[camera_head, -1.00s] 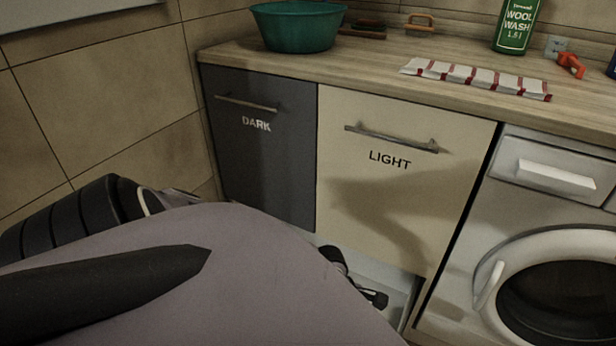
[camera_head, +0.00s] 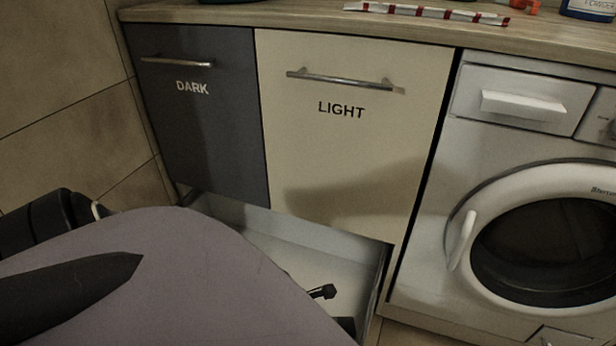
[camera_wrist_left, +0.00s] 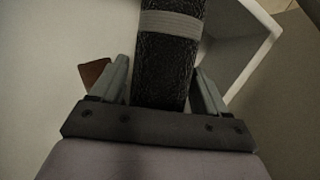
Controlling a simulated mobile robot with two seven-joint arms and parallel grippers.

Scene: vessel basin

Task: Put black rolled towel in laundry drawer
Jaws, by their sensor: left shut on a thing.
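The black rolled towel (camera_wrist_left: 168,65), with a pale band around it, is between the fingers of my left gripper (camera_wrist_left: 160,88) in the left wrist view. The gripper is shut on it. A low white-grey drawer (camera_head: 355,262) stands pulled out beneath the cabinet fronts in the head view. Its pale wall (camera_wrist_left: 262,45) also shows in the wrist view, beside and beyond the towel. My left arm hides the drawer's near left part. Small dark parts show over the drawer past my arm; I cannot tell whether they are gripper or towel. My right gripper is out of view.
A DARK cabinet front (camera_head: 200,130) and a LIGHT cabinet front (camera_head: 350,150) are closed above the drawer. A washing machine (camera_head: 540,220) stands to the right. A small brown thing (camera_wrist_left: 95,73) shows beside the left finger.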

